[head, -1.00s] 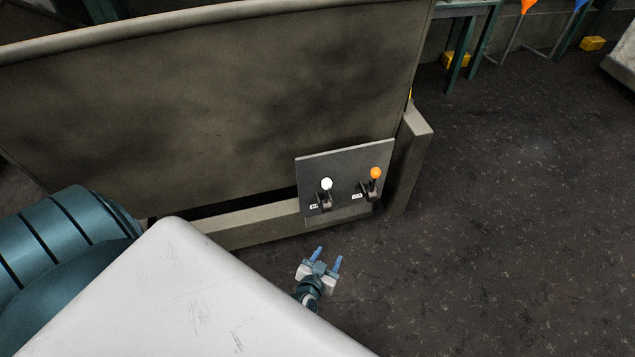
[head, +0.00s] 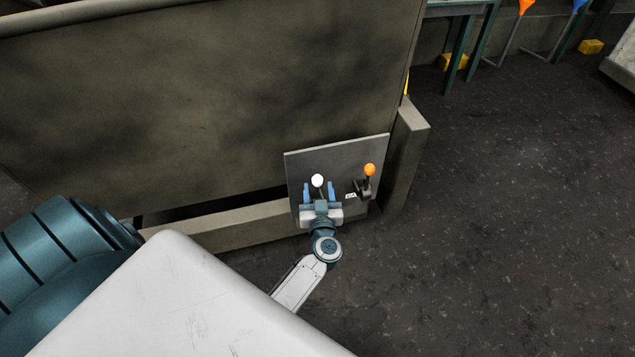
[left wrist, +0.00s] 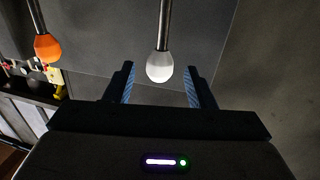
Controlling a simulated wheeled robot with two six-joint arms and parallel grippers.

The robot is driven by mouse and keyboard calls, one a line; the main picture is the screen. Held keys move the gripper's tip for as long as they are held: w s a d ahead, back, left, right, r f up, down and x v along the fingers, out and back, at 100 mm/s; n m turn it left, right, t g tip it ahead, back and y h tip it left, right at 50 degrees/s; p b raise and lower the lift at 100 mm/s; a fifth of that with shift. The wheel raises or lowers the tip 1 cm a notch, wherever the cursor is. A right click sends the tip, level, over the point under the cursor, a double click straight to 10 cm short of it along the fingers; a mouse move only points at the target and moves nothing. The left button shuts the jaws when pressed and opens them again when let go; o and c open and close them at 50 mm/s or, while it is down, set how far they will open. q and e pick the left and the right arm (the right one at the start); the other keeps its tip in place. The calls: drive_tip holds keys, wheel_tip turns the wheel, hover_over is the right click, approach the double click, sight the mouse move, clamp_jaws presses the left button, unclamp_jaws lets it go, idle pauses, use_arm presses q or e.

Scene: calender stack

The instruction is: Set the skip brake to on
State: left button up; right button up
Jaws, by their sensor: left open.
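A dark panel (head: 338,150) carries two levers. The left lever has a white knob (head: 318,181) and the right one an orange knob (head: 369,170). My left gripper (head: 319,191) is open in front of the panel, its blue fingers on either side of the white-knobbed lever. In the left wrist view the white knob (left wrist: 160,67) hangs between the open fingers, apart from both. The orange knob (left wrist: 47,47) is to the left there. A small label (head: 351,195) by the orange lever is too small to read. The white lever's base is hidden behind my gripper. My right gripper is not in view.
The panel is at the right end of a large grey-brown machine (head: 190,90) with a low beam (head: 220,229) beneath. A post (head: 406,150) stands right of the panel. The dark floor (head: 500,230) to the right is clear.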

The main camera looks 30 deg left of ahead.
sight(318, 186)
use_arm(q)
drive_tip(key=shift+x, duration=1.85)
clamp_jaws()
